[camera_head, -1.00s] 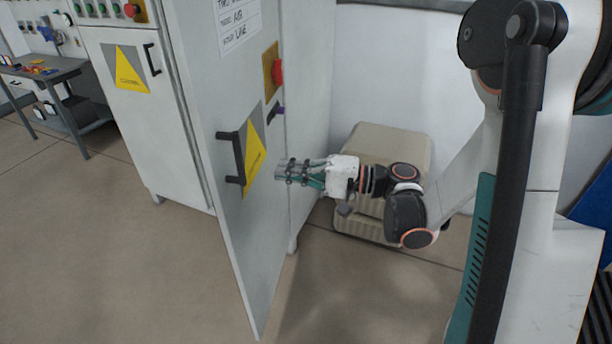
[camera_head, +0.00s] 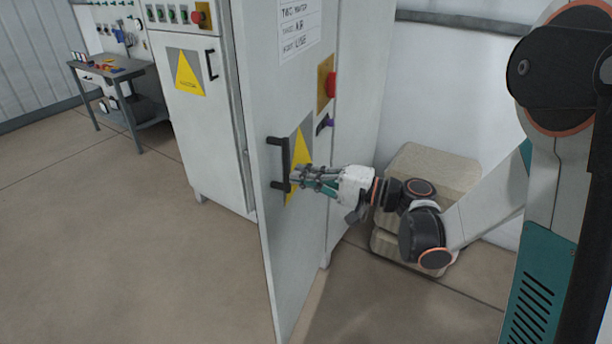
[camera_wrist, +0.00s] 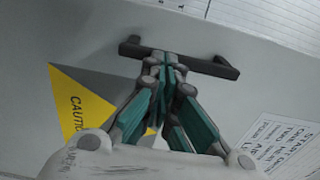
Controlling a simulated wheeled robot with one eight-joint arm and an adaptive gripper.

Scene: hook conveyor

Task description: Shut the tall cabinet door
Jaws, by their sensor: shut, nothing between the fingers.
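The tall cabinet door (camera_head: 285,235) stands open in the head view, its free edge swung out toward the camera. It has a black bar handle (camera_head: 276,165) near that edge and a yellow warning triangle (camera_head: 300,150) beside it. My gripper (camera_head: 295,178) is shut and empty, with its fingertips close to the door face just right of the handle. In the wrist view my gripper (camera_wrist: 162,58) is pointed at the door, its tips beside or over the middle of the handle (camera_wrist: 218,66). I cannot tell whether they touch.
The tall cabinet (camera_head: 355,90) is behind the door, with a red knob (camera_head: 331,85) near the door's edge. A lower white cabinet (camera_head: 200,125) is on the left, with a workbench (camera_head: 115,75) farther left. Beige stacked boxes (camera_head: 430,175) stand behind my arm. The floor at front left is clear.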

